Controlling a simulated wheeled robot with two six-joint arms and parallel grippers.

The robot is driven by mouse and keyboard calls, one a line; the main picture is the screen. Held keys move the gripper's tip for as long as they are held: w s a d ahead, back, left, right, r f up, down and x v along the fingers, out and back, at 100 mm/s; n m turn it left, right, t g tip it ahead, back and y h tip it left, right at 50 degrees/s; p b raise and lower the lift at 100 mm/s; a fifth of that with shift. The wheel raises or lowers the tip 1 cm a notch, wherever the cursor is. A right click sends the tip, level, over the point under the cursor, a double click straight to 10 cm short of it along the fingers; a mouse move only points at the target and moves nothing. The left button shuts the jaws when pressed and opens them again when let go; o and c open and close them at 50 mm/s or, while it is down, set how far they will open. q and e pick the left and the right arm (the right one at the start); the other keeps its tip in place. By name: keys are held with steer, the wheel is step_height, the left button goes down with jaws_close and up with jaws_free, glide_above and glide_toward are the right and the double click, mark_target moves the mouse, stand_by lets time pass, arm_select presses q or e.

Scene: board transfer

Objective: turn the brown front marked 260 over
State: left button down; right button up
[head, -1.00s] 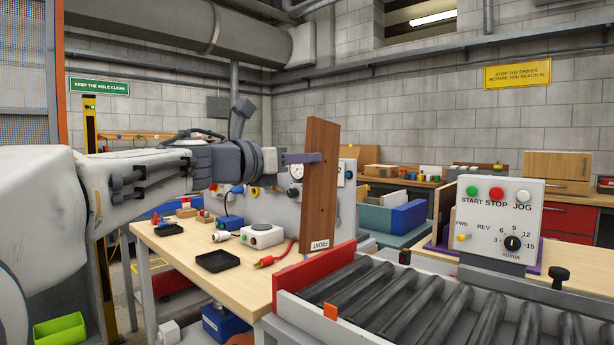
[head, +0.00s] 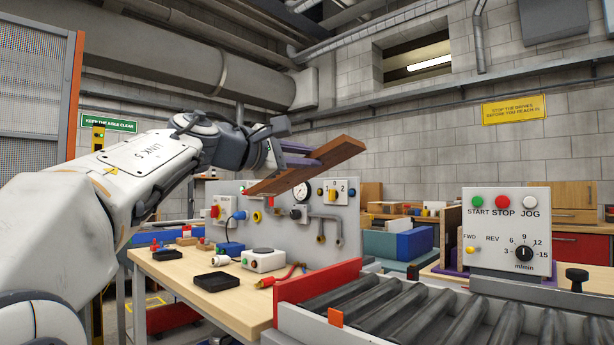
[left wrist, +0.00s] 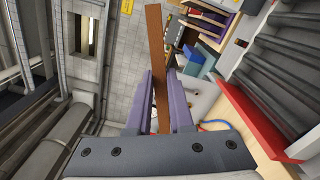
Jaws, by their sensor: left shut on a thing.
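The brown front (head: 308,168) is a long, thin wooden board held in the air above the bench, tilted with its right end higher. My left gripper (head: 302,157) is shut on it near its middle. In the left wrist view the board (left wrist: 156,65) runs edge-on between the two purple fingers of the left gripper (left wrist: 161,85). No marking can be read on the board now. My right gripper is in neither view.
The wooden bench (head: 190,270) below holds black trays (head: 217,282), a grey box (head: 264,260) and a panel with a gauge (head: 300,190). A roller conveyor (head: 390,310) with a red side board (head: 318,281) and a control box (head: 504,230) stand to the right.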

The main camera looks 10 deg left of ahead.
arm_select(q)
steer(key=m+b, duration=0.1)
steer(key=m, duration=0.3)
steer(key=shift+m, duration=0.4)
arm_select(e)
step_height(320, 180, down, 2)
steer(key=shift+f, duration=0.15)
arm_select(q)
steer(key=shift+r, duration=0.1)
steer(key=shift+r+n+p, duration=0.15)
steer(key=shift+n+p, duration=0.4)
steer(key=shift+n, duration=0.55)
steer(key=n+p, duration=1)
steer(key=n, duration=0.5)
steer(key=shift+n, duration=0.5)
steer(key=shift+f, duration=0.2)
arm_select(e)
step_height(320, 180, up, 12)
